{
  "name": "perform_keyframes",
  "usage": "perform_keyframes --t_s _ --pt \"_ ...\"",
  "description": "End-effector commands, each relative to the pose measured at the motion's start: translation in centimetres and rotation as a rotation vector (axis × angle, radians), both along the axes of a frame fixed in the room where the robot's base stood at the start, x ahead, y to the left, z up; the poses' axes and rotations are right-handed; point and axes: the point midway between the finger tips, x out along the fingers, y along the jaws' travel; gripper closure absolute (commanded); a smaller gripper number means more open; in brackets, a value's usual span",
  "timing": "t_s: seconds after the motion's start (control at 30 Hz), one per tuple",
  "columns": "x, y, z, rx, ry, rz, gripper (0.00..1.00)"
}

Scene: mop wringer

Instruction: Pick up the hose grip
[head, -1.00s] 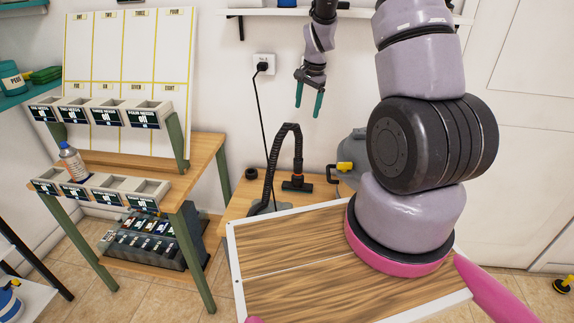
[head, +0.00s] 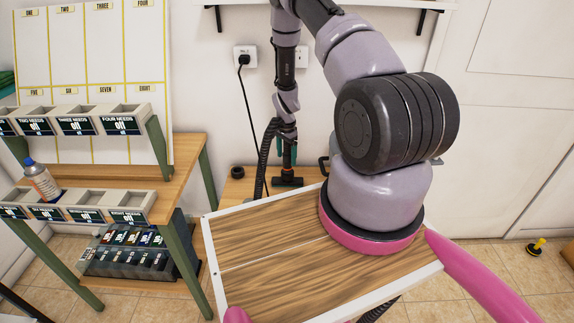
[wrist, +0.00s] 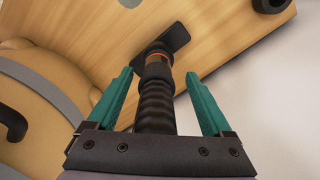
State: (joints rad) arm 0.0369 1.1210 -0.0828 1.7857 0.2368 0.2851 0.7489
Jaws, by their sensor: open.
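The hose grip (wrist: 157,80) is a dark tube with an orange ring above a flat black nozzle (wrist: 176,37). It joins a ribbed black hose (wrist: 155,108). In the wrist view, it stands between the two teal fingers of my gripper (wrist: 158,74), with gaps on both sides. My gripper is open around it. In the head view, my gripper (head: 287,156) is over the low wooden bench (head: 235,187), just above the nozzle (head: 287,182); the grip is largely hidden there by the gripper.
A rounded tan body (wrist: 45,105) with a black handle is close at the left in the wrist view. A small black ring (head: 237,172) lies on the bench. The bin rack (head: 85,200) stands left, and the wall with its sockets (head: 245,56) is behind.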

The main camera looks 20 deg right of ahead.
Motion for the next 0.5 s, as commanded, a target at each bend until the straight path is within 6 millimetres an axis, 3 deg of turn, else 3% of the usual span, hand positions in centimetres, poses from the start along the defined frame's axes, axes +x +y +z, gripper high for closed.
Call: perform_keyframes --t_s 0.3,0.5 --pt "-0.2 -0.3 -4.4 0.001 0.001 0.002 0.16" --pt "-0.2 -0.3 -5.1 0.001 0.001 0.001 0.16"
